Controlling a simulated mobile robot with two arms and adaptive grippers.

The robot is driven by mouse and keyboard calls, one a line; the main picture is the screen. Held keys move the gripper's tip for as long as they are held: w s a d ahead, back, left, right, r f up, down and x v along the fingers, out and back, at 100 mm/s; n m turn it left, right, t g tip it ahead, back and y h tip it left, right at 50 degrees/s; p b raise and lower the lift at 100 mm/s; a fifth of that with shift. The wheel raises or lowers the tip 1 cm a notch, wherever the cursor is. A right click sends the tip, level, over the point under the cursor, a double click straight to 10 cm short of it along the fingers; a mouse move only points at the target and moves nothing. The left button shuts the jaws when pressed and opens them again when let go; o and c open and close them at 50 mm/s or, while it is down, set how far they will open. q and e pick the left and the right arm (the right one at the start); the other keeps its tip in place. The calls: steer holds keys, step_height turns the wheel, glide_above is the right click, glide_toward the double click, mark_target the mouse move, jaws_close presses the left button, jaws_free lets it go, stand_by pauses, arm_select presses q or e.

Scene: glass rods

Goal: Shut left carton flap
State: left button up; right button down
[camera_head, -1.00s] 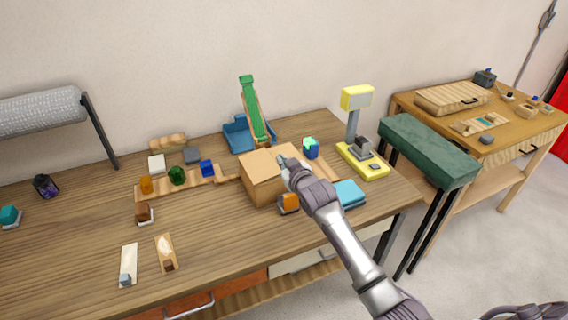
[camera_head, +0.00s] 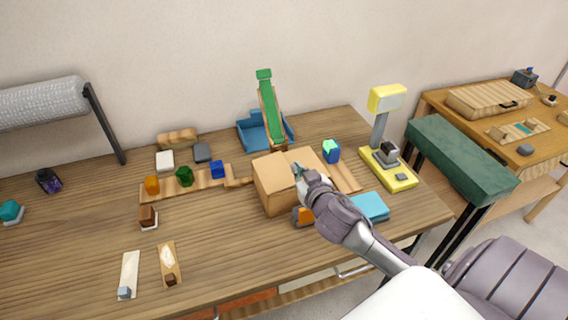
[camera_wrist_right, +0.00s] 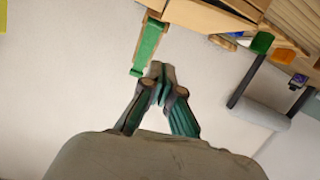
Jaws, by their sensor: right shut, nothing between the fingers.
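My right gripper (camera_head: 299,170) is over the middle of the carton top, near the seam. I cannot tell whether it touches. In the right wrist view its fingers (camera_wrist_right: 160,82) are together and empty. My right forearm hides part of the carton's right side. My left gripper is not in view.
A green slide (camera_head: 270,110) in a blue tray (camera_head: 252,136) stands behind the carton. A yellow stand (camera_head: 393,175), a blue-green cube (camera_head: 331,150) and a light blue block (camera_head: 370,206) are to the right.

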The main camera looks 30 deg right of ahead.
mark_target(290, 172)
steer(key=x, duration=0.4)
steer(key=shift+r+p, duration=0.15)
steer(key=shift+p, duration=0.25)
steer(key=x, duration=0.3)
steer(key=shift+w+d+p, duration=0.2)
steer(key=shift+w+p, duration=0.15)
steer(key=shift+p, duration=0.05)
step_height(290, 172, down, 3)
steer(key=shift+d+f, duration=0.1)
steer(key=shift+f, duration=0.3)
steer(key=shift+d+f, duration=0.1)
steer(key=shift+f, duration=0.3)
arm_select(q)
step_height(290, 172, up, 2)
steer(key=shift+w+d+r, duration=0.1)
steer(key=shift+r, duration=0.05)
